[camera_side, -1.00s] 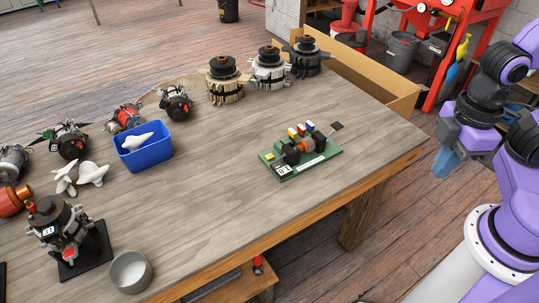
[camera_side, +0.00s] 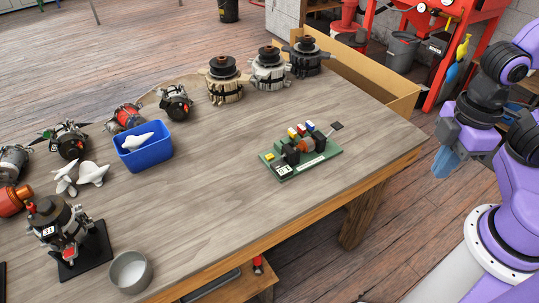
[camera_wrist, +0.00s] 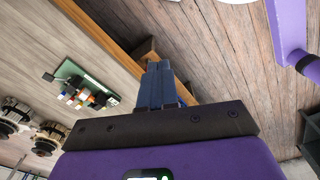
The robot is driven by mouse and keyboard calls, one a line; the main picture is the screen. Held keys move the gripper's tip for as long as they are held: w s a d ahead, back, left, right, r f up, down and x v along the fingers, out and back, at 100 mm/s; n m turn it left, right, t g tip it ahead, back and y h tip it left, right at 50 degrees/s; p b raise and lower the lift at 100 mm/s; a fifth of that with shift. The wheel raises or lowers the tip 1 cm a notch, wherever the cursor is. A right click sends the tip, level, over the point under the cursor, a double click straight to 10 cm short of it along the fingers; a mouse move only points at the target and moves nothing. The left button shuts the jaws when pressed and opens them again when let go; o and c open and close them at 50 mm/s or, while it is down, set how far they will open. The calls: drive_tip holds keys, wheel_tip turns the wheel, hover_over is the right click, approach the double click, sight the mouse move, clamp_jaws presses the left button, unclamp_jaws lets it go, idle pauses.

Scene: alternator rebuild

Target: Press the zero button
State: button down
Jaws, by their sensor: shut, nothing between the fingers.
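A green test board (camera_side: 300,158) lies on the wooden table near its right edge, with small red, yellow, blue and white blocks, an orange-brown coil, a small display and a yellow button (camera_side: 269,156) at its left corner. I cannot tell which part is the zero button. The board also shows at the left of the wrist view (camera_wrist: 84,84). My gripper (camera_side: 443,172) is shut and empty, to the right of the table, beyond its edge and well apart from the board. Its blue fingers (camera_wrist: 157,68) lie together in the wrist view.
The wooden table (camera_side: 225,185) carries a blue bin (camera_side: 143,156) with a white piece in it, a grey bowl (camera_side: 130,271) and several alternators. Three alternator parts, one of them light metal (camera_side: 269,70), stand at the back. Bare tabletop surrounds the board.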

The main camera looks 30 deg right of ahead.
drive_tip(key=shift+a, duration=0.1)
idle(0.7)
drive_tip(key=w+a+f+y, duration=0.2)
drive_tip(key=w+a+f, duration=0.1)
drive_tip(key=w+a, duration=0.6)
drive_tip(key=m+t, duration=0.1)
drive_tip(key=t, duration=0.8)
hover_over(270, 157)
wheel_tip(270, 157, down, 10)
drive_tip(key=shift+s+r+h, duration=0.1)
drive_tip(key=shift+s+h, duration=0.15)
drive_tip(key=shift+h, duration=0.05)
drive_tip(key=shift+f, duration=4.4)
